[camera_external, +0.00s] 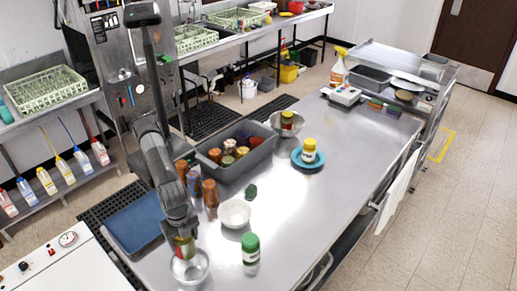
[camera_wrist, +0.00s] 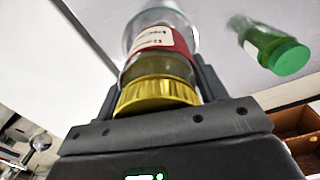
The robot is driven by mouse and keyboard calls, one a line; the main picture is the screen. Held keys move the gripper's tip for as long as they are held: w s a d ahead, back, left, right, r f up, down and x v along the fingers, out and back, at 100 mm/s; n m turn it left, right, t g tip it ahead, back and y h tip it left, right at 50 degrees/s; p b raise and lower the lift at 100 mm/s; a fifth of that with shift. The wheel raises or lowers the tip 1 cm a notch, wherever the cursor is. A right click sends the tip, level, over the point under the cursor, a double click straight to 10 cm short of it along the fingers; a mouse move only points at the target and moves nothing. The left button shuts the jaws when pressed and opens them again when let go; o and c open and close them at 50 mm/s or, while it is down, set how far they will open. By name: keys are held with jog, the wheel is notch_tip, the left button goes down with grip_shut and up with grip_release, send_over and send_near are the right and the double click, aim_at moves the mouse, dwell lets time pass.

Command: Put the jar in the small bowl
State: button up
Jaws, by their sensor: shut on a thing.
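My gripper (camera_external: 184,247) is shut on a jar with a gold-yellow lid (camera_wrist: 158,93) and a red and white label. In the external view the held jar (camera_external: 184,246) is low over a small clear bowl (camera_external: 190,272) at the table's near end. I cannot tell if it touches the bowl. In the wrist view a clear rounded rim (camera_wrist: 160,20) shows beyond the jar. A small white bowl (camera_external: 235,214) stands empty to the right. Another bowl (camera_external: 287,128), further back, holds a yellow-lidded jar (camera_external: 287,119).
A green-lidded jar (camera_external: 250,248) stands right of the clear bowl; it also shows in the wrist view (camera_wrist: 272,47). Brown bottles (camera_external: 210,194) stand close behind my gripper. A grey bin (camera_external: 262,152) holds several jars. A blue dish (camera_external: 320,164) holds another jar.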

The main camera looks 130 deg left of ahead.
jog(key=shift+w+d+f, duration=0.25)
jog(key=shift+w+d, duration=0.05)
jog(key=shift+w, duration=0.15)
jog(key=shift+w+d+f, duration=0.2)
jog(key=shift+w+d, duration=0.05)
jog(key=shift+w, duration=0.15)
notch_tip(320, 180, down, 10)
jog(key=shift+r, duration=0.1)
jog(key=o, duration=1.4)
